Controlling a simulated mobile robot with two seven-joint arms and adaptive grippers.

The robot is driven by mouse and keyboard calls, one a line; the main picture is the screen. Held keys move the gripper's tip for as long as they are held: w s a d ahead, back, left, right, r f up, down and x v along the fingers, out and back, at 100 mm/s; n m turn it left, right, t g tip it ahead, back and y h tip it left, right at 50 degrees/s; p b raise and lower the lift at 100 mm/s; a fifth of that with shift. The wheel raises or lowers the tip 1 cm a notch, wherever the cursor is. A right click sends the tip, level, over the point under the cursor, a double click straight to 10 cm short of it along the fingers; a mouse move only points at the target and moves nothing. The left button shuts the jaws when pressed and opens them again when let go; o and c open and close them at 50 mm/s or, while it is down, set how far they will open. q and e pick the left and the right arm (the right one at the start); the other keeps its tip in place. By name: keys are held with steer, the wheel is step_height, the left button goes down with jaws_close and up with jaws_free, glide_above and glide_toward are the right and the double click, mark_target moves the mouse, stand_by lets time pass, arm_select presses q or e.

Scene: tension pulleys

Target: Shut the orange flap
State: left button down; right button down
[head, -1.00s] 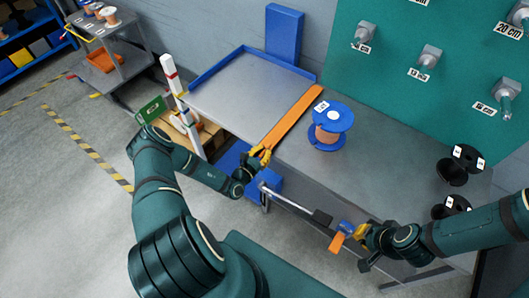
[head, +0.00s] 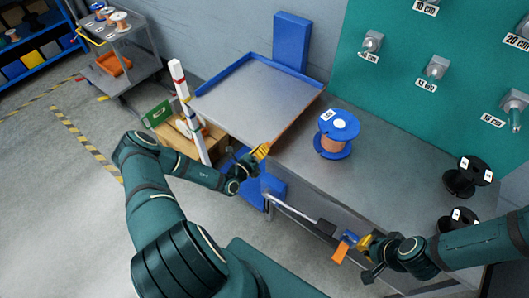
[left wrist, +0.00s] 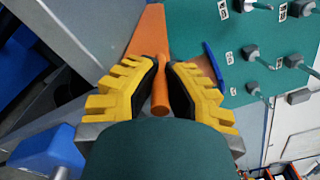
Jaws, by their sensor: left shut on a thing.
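The orange flap (head: 297,122) runs along the right edge of the blue-rimmed metal tray in the head view and shows as a thin, nearly edge-on strip. It also shows as a broad orange panel in the left wrist view (left wrist: 149,32). My left gripper (head: 262,151) is at the flap's near end. In the left wrist view its yellow fingers are shut on the flap's orange round handle (left wrist: 160,92). My right gripper (head: 364,243) is beside a small blue and orange piece (head: 343,247) at the bench front; its fingertips are too small to read.
The tray (head: 245,92) lies left of the flap. A blue spool with copper wire (head: 335,138) stands just right of it on the bench. Two black spools (head: 467,175) stand further right. A grey rod (head: 290,207) with a dark end sticks out below my left gripper.

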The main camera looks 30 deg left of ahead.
arm_select(q)
steer(key=shift+w+a+n+b, duration=0.1)
steer(key=shift+a+n+b, duration=0.4)
steer(key=shift+n, duration=0.8)
steer(key=shift+a+n+b, duration=0.15)
steer(key=shift+a+n, duration=0.55)
steer(key=shift+n, duration=0.6)
steer(key=c, duration=1)
jaws_free()
steer(key=s+a, duration=0.1)
steer(key=s, duration=1.1)
steer(key=shift+d, duration=0.1)
